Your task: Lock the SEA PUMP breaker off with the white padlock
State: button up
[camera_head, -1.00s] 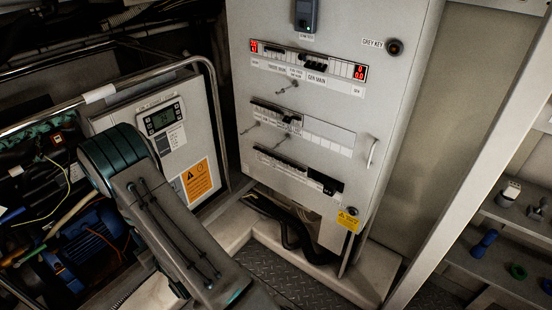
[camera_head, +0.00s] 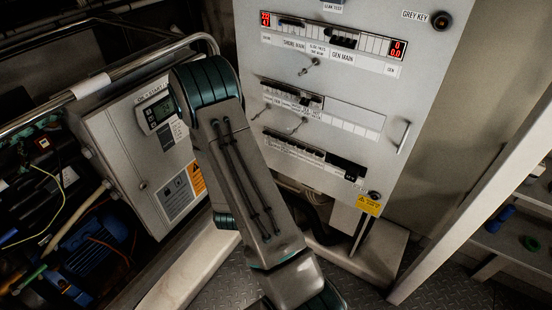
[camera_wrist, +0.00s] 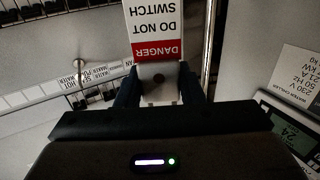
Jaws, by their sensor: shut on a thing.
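The padlock's shackle is not visible. My gripper is out of the head view; only my arm shows there. The breaker panel (camera_head: 400,100) has three breaker rows: top (camera_head: 345,42), middle (camera_head: 300,100) and bottom (camera_head: 295,147). Their small labels are mostly unreadable, so I cannot tell which breaker is SEA PUMP.
Thin metal pegs (camera_head: 309,66) stick out from the panel; one also shows in the wrist view (camera_wrist: 80,66). A panel handle (camera_head: 404,137) is at right. The chiller box (camera_head: 150,160) and metal rail (camera_head: 130,72) are at left. A shelf (camera_head: 510,240) is at right.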

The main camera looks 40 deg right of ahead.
jog(key=s+d+m+g+h, duration=0.5)
jog(key=s+d+g, duration=0.1)
jog(key=d+g, duration=0.1)
jog(key=f+x, duration=0.1)
jog(key=x, duration=0.8)
jog(key=shift+d, duration=0.2)
dwell(0.5)
dwell(0.8)
jog(key=o, duration=1.2)
jog(key=shift+c, duration=0.2)
jog(key=shift+a, duration=0.1)
jog(key=b+v, duration=0.3)
jog(key=v, duration=1)
jog(key=shift+s+a, duration=0.25)
